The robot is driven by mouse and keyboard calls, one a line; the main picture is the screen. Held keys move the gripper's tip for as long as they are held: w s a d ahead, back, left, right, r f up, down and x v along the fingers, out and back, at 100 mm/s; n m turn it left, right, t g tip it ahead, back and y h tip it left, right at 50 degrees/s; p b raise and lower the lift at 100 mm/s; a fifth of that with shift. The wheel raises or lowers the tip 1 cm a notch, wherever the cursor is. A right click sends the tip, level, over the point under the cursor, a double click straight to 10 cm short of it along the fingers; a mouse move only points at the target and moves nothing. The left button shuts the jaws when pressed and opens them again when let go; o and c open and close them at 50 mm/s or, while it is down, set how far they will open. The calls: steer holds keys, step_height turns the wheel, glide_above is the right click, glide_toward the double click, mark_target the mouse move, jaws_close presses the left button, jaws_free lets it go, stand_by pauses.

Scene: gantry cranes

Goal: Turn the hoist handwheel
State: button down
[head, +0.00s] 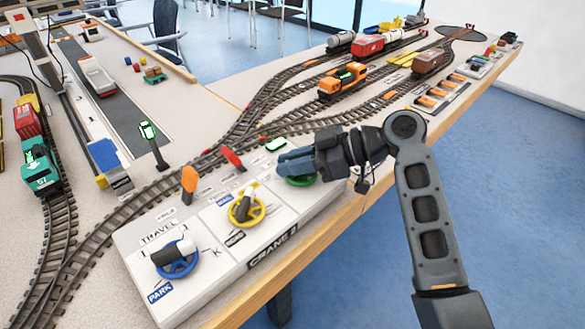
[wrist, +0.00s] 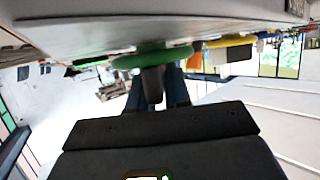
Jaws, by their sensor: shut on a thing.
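The control panel (head: 215,250) marked CRANE carries three handwheels in a row. The green handwheel (head: 303,181) is at its far right end, partly hidden by my gripper (head: 287,163); I cannot read a hoist label beside it. In the wrist view the green handwheel (wrist: 152,58) shows edge-on, with a dark grip (wrist: 152,85) standing out from it between my blue fingers. My gripper (wrist: 156,92) is shut on that grip. The yellow handwheel (head: 246,207) is in the middle and the blue handwheel (head: 176,260), by the TRAVEL label, is at the left.
An orange lever (head: 189,180) and a red lever (head: 232,157) stand at the panel's back edge. Model rail tracks run close behind, with an orange locomotive (head: 342,81). The table's wooden front edge (head: 330,222) borders open blue floor.

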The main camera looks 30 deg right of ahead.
steer(key=shift+s+n+g+y+b, duration=0.15)
steer(key=shift+n+g+y+b, duration=0.3)
steer(key=shift+n+g, duration=0.5)
steer(key=c, duration=1.2)
jaws_free()
steer(key=shift+o, duration=0.2)
steer(key=shift+v, duration=3.85)
